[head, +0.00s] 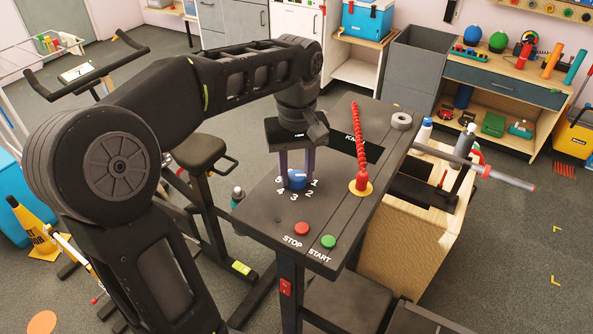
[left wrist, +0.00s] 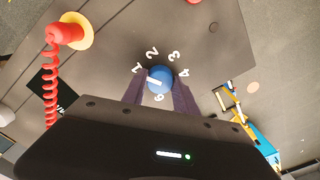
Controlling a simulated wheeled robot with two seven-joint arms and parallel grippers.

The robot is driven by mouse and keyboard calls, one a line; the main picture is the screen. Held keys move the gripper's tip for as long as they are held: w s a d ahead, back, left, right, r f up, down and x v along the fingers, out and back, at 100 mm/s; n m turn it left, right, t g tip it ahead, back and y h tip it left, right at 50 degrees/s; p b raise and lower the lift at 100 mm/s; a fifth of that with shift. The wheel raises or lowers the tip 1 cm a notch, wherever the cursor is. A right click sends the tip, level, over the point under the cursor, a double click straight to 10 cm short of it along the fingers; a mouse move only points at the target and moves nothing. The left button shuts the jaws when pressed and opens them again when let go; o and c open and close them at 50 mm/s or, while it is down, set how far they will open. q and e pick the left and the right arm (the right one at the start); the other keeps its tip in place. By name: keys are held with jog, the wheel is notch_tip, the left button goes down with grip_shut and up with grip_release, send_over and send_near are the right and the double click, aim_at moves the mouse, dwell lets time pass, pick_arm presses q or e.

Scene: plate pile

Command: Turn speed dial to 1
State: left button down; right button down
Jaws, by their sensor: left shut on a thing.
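The blue speed dial (head: 297,179) sits on the black treadmill console (head: 262,208), ringed by white numbers. It also shows in the left wrist view (left wrist: 161,76), with a white pointer mark on its left side, roughly toward the white 1 (left wrist: 137,68). I cannot tell whether it lines up exactly. My left gripper (head: 297,180) reaches down from above with its two purple-grey fingers on either side of the dial, shut on it. The fingers hide part of the number ring. My right gripper is in neither view.
A red stop button (head: 302,228) and a green start button (head: 328,241) lie at the console's near edge. A red coiled cord (head: 358,140) rises from an orange-ringed red plug right of the dial. An exercise bike (head: 200,155) stands to the left.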

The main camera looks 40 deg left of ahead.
aim_at(296, 175)
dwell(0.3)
pick_arm(q)
jog(key=c, duration=0.9)
grip_release()
jog(key=shift+c, duration=0.2)
jog(key=shift+r, duration=0.6)
notch_tip(296, 175, up, 7)
jog(key=p, duration=0.5)
jog(key=shift+f+p, duration=0.15)
jog(key=shift+p, duration=0.15)
